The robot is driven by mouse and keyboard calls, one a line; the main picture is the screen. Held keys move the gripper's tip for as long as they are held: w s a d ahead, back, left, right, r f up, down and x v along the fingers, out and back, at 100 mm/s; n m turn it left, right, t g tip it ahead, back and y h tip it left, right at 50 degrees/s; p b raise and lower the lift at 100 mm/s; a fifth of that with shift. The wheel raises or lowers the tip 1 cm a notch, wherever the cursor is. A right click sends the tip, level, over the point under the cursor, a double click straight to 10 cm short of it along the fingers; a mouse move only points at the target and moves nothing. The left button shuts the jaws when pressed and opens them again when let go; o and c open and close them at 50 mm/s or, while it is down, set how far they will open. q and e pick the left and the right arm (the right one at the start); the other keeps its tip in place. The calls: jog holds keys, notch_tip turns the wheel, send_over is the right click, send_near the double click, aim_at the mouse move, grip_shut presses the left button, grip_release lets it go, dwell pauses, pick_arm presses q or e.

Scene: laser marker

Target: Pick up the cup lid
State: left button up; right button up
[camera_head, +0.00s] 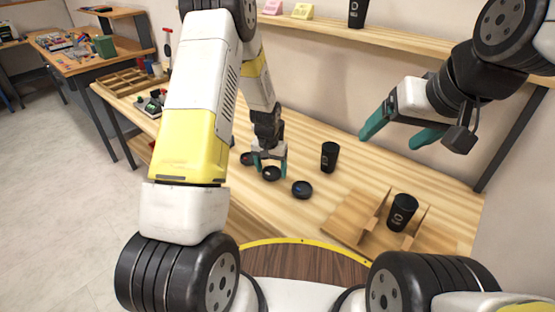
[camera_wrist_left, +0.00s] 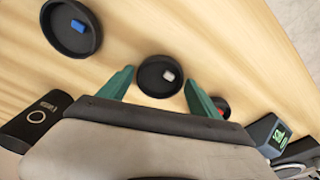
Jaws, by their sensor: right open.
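A black round lid with a white tab (camera_wrist_left: 160,76) lies on the wooden table, and it also shows in the head view (camera_head: 271,174). My left gripper (camera_wrist_left: 157,84) is open, with its green fingers on either side of this lid and small gaps visible. A second lid with a blue tab (camera_wrist_left: 72,27) lies beside it, to the right in the head view (camera_head: 302,190). A third lid with a red tab (camera_wrist_left: 221,106) is partly hidden by a finger. My right gripper (camera_head: 390,141) is open and empty, raised above the table's right side.
A black cup (camera_head: 329,157) stands upright on the table (camera_head: 300,142). Another cup (camera_head: 402,212) stands in a wooden holder (camera_head: 349,216) at the right. A device with a green display (camera_wrist_left: 268,133) is near the left gripper. A shelf (camera_head: 400,42) runs along the wall.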

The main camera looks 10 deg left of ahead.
pick_arm(q)
jog(key=c, duration=1)
jog(key=shift+o, duration=0.2)
jog(key=shift+r, duration=0.1)
